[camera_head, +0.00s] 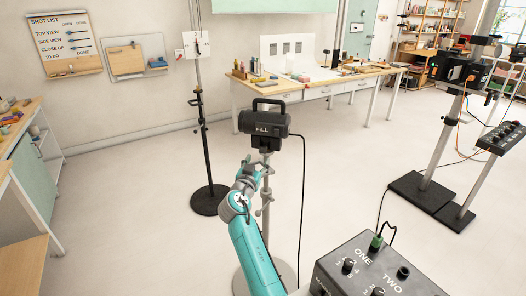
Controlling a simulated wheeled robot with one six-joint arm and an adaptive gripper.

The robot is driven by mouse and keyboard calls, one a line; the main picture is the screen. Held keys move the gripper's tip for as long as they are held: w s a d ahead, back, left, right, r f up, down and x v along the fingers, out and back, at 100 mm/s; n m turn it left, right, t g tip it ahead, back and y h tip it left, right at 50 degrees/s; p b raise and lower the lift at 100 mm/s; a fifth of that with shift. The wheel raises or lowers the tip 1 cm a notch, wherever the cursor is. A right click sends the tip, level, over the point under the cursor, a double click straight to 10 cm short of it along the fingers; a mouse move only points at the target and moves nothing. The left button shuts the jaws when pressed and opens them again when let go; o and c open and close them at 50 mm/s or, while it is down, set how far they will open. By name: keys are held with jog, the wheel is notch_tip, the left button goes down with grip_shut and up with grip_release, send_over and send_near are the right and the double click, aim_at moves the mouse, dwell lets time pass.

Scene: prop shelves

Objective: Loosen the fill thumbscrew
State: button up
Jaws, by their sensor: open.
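The fill light (262,122) is a black lamp head with a top handle and partly legible white lettering on its side. It sits on a grey upright stand (267,215). My gripper (260,168) is at the end of my teal arm, just below the lamp head and in front of the stand's upper post. Its fingers are open; at this size I cannot tell whether they touch the post. I cannot make out the fill thumbscrew for certain. Small fittings show on the post beside and below my gripper, and my gripper hides part of the post.
A black control box (375,268) with knobs stands at the front right, with a green plug and cable. A dark-based stand (209,199) is behind at left. Other equipment stands on black bases (424,192) at right. A workbench (315,92) is at the back. Floor between is clear.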

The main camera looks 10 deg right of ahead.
aim_at(263, 151)
jog(key=x, duration=0.8)
jog(key=shift+w+d, duration=0.1)
jog(key=shift+w, duration=0.1)
jog(key=shift+c, duration=0.2)
grip_shut()
